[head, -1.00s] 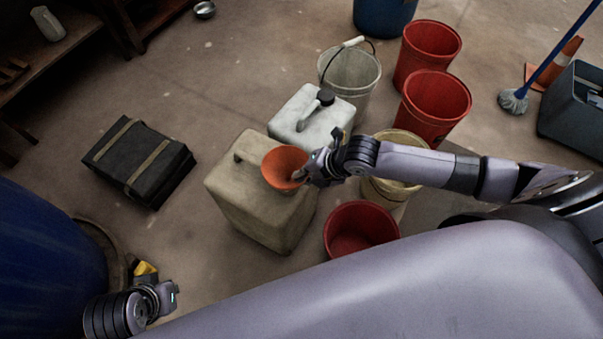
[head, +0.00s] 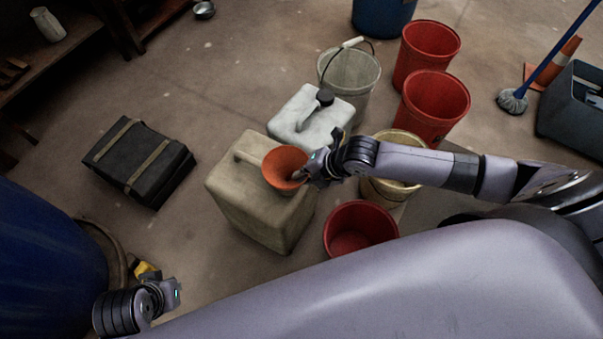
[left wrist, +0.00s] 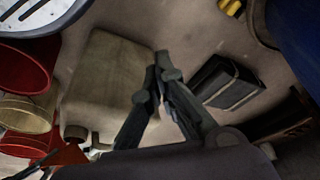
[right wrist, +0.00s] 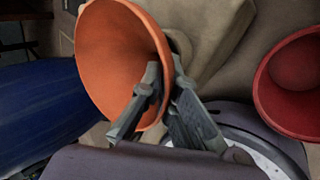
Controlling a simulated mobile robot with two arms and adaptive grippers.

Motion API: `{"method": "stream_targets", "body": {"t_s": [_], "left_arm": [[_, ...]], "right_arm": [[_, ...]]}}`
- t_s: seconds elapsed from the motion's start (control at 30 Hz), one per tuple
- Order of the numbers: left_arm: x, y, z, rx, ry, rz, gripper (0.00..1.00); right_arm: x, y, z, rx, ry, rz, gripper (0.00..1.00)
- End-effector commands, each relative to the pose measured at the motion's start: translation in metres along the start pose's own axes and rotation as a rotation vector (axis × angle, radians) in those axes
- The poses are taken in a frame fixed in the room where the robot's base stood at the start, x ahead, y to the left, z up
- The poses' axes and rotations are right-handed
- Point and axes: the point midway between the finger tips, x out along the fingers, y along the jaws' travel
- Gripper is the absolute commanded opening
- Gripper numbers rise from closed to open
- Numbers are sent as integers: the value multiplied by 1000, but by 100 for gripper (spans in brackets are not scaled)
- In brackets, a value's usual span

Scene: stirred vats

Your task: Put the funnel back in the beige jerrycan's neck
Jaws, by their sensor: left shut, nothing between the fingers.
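The orange funnel (head: 284,166) is over the neck corner of the beige jerrycan (head: 250,210) in the head view. My right gripper (head: 308,172) is shut on the funnel's rim; the right wrist view shows the fingers at the wall of the funnel (right wrist: 115,55). In the left wrist view the jerrycan (left wrist: 112,75) stands upright and its neck (left wrist: 75,133) shows close to the funnel (left wrist: 70,155). I cannot tell whether the spout is inside the neck. My left gripper (head: 172,291) is shut and empty, low at the left, apart from the jerrycan.
A white jerrycan (head: 308,117) and a cream bucket (head: 390,190) stand close by. A red bucket (head: 360,230) is just right of the beige jerrycan. A black case (head: 140,160) and a blue drum (head: 45,260) are at left. Floor between case and jerrycan is clear.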

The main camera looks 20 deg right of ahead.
Motion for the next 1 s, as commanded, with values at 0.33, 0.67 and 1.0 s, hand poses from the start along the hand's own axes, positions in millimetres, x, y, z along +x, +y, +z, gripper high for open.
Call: {"method": "stream_targets", "body": {"t_s": [0.33,0.67,1.0], "left_arm": [[-4,0,-1,0,4,1,0],[-10,1,0,-2,4,2,0],[-12,1,0,-3,6,2,0]], "right_arm": [[2,-2,0,0,0,0,0],[5,-3,0,0,0,0,0],[7,-5,0,0,0,1,0]]}}
